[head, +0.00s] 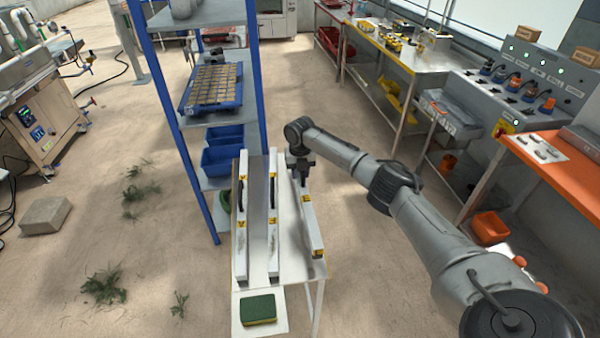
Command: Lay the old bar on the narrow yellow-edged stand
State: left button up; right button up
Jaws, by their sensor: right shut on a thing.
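The narrow stand (290,262) is a slim pale table in the middle of the head view, with yellow marks along its edge. Two long pale bars, a left bar (240,225) and a middle bar (273,230), lie lengthwise on it, each with a dark handle and yellow labels. My right gripper (301,172) is shut on a third bar (312,228), at its handle near the far end. This bar slants slightly over the stand's right side. I cannot tell whether it touches the top. Which bar is the old one is not readable. My left gripper is out of view.
A blue-framed shelf (210,118) with a seed tray (213,88) and blue bins stands just behind left. A green sponge (258,309) lies on a low shelf at the stand's front. An orange bench (565,160) is at right.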

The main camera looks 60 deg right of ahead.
jog(key=shift+f+b, duration=2.6)
jog(key=shift+f, duration=1.75)
jog(key=shift+f+b, duration=0.15)
jog(key=shift+b, duration=0.15)
jog(key=o, duration=1)
notch_tip(320, 180, up, 13)
jog(key=p, duration=0.4)
jog(key=shift+f, duration=0.1)
jog(key=shift+r, duration=0.5)
